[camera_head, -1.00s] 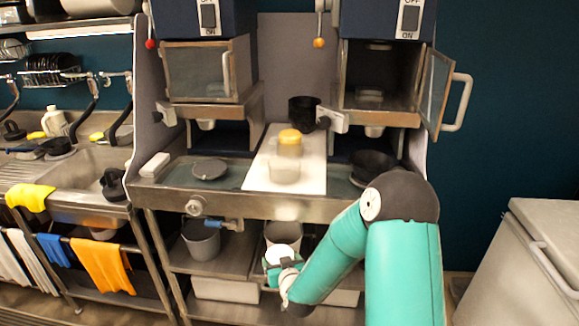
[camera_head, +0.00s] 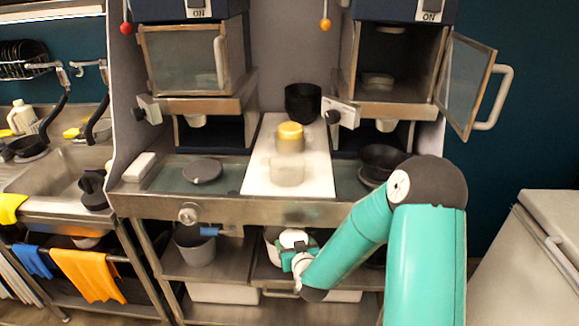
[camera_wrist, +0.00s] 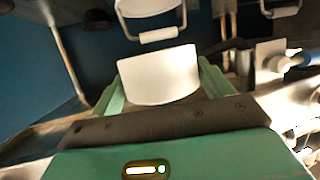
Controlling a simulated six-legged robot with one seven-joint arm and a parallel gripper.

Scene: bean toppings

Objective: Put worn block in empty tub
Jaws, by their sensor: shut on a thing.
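My gripper (camera_head: 296,256) is low in front of the lower shelf, shut on a pale white block (camera_head: 293,238), which seems to be the worn block. In the wrist view the same block (camera_wrist: 160,77) sits between the green fingers, its flat pale face showing. A grey tub (camera_head: 195,248) stands on the lower shelf, left of my gripper. A second light tub (camera_head: 271,250) is just behind my gripper and partly hidden by it. I cannot tell whether either tub is empty inside.
The steel counter (camera_head: 225,208) above the shelf holds a white board (camera_head: 260,180) with a yellow-lidded jar (camera_head: 290,138) and a clear container (camera_head: 288,171). A glass door (camera_head: 470,85) hangs open at right. A pale chest (camera_head: 530,250) stands far right. Pale bins (camera_head: 223,293) sit beneath the shelf.

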